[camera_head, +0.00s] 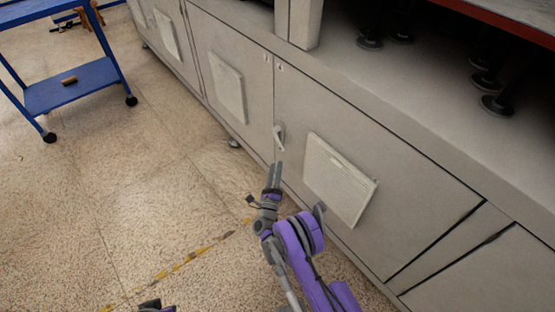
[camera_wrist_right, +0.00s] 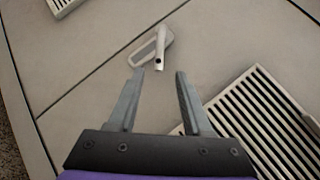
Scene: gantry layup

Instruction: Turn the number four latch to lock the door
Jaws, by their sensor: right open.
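A small grey latch (camera_head: 279,138) sits on the grey door (camera_head: 300,100), near the seam with the door to its left. In the right wrist view the latch (camera_wrist_right: 158,48) shows as a light plate with a protruding handle, just beyond the fingertips. My right gripper (camera_head: 276,166) is just below the latch in the head view and apart from it. In the wrist view the right gripper (camera_wrist_right: 158,78) is open and empty, its fingers on either side of the handle's line. No number is readable on the latch. My left gripper is not clearly visible.
A vented panel (camera_head: 340,180) stands out from the door right of the latch; its slats (camera_wrist_right: 262,120) lie close to the right finger. Another panel (camera_head: 227,87) is on the door to the left. A blue cart (camera_head: 70,88) stands at upper left. The speckled floor (camera_head: 130,190) is mostly clear.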

